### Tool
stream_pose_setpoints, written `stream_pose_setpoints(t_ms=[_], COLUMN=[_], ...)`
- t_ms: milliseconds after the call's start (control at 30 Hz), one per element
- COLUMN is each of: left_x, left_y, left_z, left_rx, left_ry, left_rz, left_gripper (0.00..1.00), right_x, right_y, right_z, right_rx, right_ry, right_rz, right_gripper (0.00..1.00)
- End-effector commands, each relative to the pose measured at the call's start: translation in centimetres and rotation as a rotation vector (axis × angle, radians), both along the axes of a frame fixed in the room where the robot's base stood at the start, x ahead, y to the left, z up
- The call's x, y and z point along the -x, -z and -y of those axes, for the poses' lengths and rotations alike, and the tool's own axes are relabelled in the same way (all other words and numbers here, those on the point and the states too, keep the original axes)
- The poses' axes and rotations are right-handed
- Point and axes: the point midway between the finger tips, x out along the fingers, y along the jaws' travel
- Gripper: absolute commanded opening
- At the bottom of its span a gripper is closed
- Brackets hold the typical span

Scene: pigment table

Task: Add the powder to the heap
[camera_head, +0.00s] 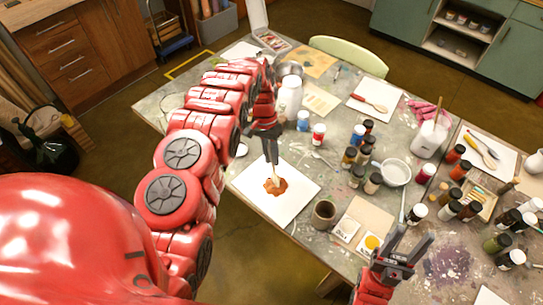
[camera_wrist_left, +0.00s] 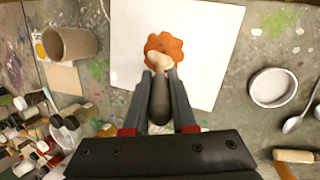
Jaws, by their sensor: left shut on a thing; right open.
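An orange-brown powder heap (camera_head: 270,187) lies on a white sheet (camera_head: 297,196) on the table; the heap also shows in the left wrist view (camera_wrist_left: 164,45). My left gripper (camera_head: 272,160) is shut on a tool with a dark handle (camera_wrist_left: 160,100) and a pale end (camera_wrist_left: 158,61). The tool points down, and its pale end is over or touching the heap's near edge; I cannot tell which. Any powder on the tool is too small to make out. My right gripper (camera_head: 410,245) is open and empty at the table's front edge.
A white bowl (camera_head: 396,173) and several pigment jars (camera_head: 357,135) stand further right. A white bottle (camera_head: 290,97) stands behind the sheet.

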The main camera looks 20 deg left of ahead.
Motion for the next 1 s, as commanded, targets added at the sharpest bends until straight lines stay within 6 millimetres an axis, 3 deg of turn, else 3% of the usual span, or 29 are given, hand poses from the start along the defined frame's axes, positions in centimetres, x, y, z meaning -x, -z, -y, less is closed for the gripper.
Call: stream_pose_setpoints(t_ms=[267, 1000], left_x=[0.1, 0.0], left_y=[-0.2, -6.5], left_z=[0.0, 0.0], left_rx=[0.0, 0.0], left_ry=[0.001, 0.0], left_rz=[-0.002, 0.0], left_gripper=[0.0, 0.0], right_x=[0.0, 0.0], right_y=[-0.1, -1.3], right_z=[0.0, 0.0], right_rx=[0.0, 0.0], right_ry=[0.0, 0.0], right_rz=[0.0, 0.0], right_gripper=[0.5, 0.5])
